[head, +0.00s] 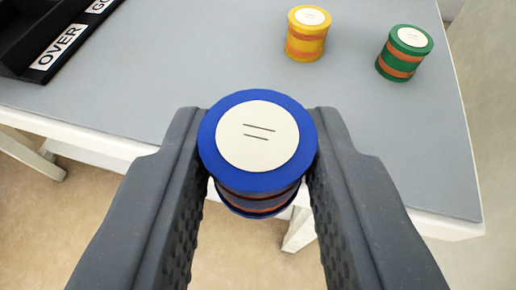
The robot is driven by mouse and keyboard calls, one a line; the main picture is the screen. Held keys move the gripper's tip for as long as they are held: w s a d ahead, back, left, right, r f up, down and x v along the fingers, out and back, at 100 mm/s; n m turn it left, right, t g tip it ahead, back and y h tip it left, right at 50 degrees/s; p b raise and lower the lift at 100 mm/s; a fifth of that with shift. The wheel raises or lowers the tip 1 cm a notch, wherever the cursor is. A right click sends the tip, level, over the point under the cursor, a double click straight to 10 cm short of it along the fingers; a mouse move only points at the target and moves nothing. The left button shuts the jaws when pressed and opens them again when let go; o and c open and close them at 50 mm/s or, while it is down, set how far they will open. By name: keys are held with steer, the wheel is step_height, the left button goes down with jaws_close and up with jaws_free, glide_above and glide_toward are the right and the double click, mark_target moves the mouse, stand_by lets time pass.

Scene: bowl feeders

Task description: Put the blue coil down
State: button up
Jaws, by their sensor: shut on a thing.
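The blue coil (257,148) is a short spool with a blue top rim, a cream label with two dark lines, and orange-brown winding below. My gripper (258,160) is shut on it, one dark grey finger on each side. The coil is upright and its label faces the camera. In the picture it overlaps the near edge of the grey-topped table (190,65). I see no contact with the table, and its height above the top is hard to tell.
A yellow coil (306,42) and a green coil (398,62) stand on the table at the back right. A black tray (42,30) with labels, one reading "OVER", is at the upper left. The tabletop between them is clear. Tan floor shows below the near edge.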

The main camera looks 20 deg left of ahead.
steer(key=shift+s, duration=0.2)
steer(key=w+a+r+m+h+p, duration=0.3)
steer(key=w+a+r+h+p, duration=0.15)
steer(key=w+a, duration=0.35)
steer(key=s+d+f+n+y+b, duration=0.1)
steer(key=s+d, duration=0.1)
steer(key=s+d+f+y+b, duration=0.1)
steer(key=s+d+b, duration=0.1)
steer(key=d, duration=0.1)
steer(key=s+d+f+n+y+b, duration=0.1)
steer(key=s+d+f+y, duration=0.1)
steer(key=s+d, duration=0.1)
steer(key=shift+f+n, duration=0.1)
steer(key=shift+n, duration=0.2)
steer(key=shift+s+d+f+b, duration=0.15)
steer(key=shift+s+b, duration=0.15)
steer(key=shift+s, duration=0.25)
steer(key=shift+w+y, duration=0.1)
steer(key=shift+y, duration=0.15)
